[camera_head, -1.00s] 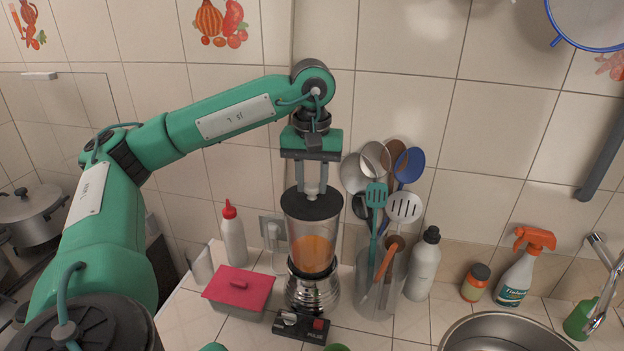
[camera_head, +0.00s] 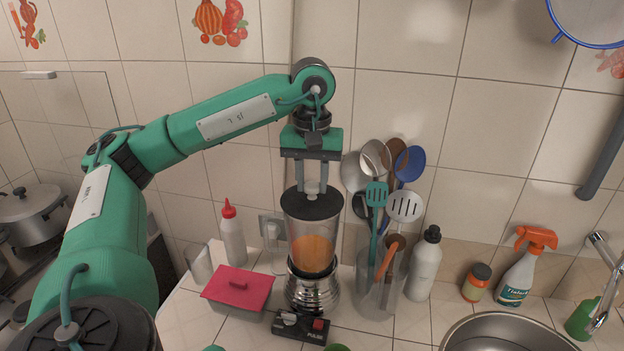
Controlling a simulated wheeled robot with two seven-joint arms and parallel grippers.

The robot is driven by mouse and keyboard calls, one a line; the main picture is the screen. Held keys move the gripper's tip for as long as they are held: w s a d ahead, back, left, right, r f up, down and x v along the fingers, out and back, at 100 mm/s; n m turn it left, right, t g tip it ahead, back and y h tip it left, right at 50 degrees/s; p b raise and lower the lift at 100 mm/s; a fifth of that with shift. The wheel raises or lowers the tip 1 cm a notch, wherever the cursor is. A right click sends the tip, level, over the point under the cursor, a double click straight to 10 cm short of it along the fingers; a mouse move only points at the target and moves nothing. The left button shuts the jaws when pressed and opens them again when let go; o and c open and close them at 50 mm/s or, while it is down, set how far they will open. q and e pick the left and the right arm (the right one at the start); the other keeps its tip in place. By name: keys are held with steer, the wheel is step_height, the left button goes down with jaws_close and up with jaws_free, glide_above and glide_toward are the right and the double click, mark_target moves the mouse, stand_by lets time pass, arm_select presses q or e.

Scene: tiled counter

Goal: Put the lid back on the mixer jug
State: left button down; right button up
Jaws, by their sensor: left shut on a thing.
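The mixer jug (camera_head: 312,252) is clear, holds an orange mix, and stands on its silver base with a black control panel (camera_head: 300,327). The dark lid (camera_head: 312,205) sits level at the top of the jug; whether it is fully seated I cannot tell. My left gripper (camera_head: 312,187) points straight down above it, its two fingers shut on the lid's pale knob. My right gripper is not in view.
A container of utensils (camera_head: 377,290) stands close to the jug's right, with a white bottle (camera_head: 424,265) beyond it. A box with a red lid (camera_head: 238,288) and a red-capped squeeze bottle (camera_head: 233,235) are on the left. A sink (camera_head: 505,330) is at the front right.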

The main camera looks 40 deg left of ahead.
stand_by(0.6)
arm_select(q)
steer(key=shift+f, duration=0.1)
stand_by(0.5)
steer(key=shift+c, duration=2.4)
jaws_free()
steer(key=shift+r+p, duration=1.3)
steer(key=shift+r, duration=1.2)
steer(key=shift+r+p, duration=0.85)
steer(key=shift+r, duration=0.2)
